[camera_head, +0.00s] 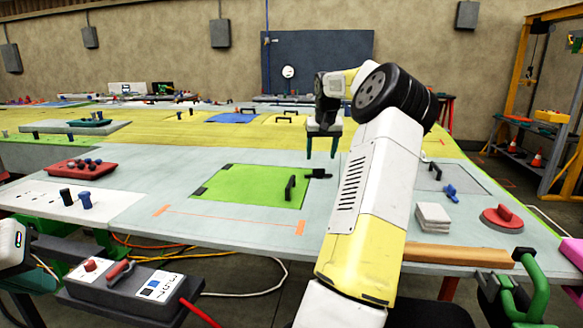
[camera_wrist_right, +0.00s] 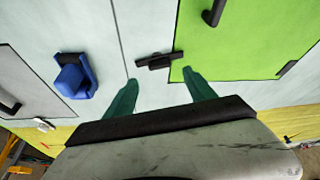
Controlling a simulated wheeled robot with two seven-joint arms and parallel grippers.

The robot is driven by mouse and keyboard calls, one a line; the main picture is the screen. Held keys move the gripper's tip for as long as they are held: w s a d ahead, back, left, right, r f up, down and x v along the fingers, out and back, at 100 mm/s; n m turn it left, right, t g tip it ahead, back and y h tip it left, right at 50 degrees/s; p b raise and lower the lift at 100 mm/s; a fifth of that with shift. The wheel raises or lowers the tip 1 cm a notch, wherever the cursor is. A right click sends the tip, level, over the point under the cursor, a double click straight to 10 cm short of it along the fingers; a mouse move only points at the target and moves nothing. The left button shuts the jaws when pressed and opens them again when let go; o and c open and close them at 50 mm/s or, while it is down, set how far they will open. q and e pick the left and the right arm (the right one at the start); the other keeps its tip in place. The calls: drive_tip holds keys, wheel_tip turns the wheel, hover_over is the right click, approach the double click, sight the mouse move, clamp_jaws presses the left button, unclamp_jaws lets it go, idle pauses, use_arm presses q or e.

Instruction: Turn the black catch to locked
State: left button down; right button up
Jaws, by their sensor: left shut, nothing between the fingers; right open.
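The black catch (camera_head: 318,174) is a short dark bar on the pale wing skin, beside the right edge of the green panel (camera_head: 235,190). In the right wrist view the catch (camera_wrist_right: 157,61) lies crosswise, with one end at the panel's edge and seeming to overlap it slightly. My right gripper (camera_head: 321,156) points down above the catch. Its green fingers are open and empty. In the right wrist view the right gripper (camera_wrist_right: 159,77) has the catch just beyond and between its fingertips, apparently apart from them.
A black handle (camera_head: 290,188) stands on the green panel near the catch. A blue catch (camera_head: 451,193) sits by a grey panel to the right.

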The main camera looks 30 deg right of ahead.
sight(319, 169)
drive_tip(key=x, duration=0.7)
drive_tip(key=shift+s, duration=0.1)
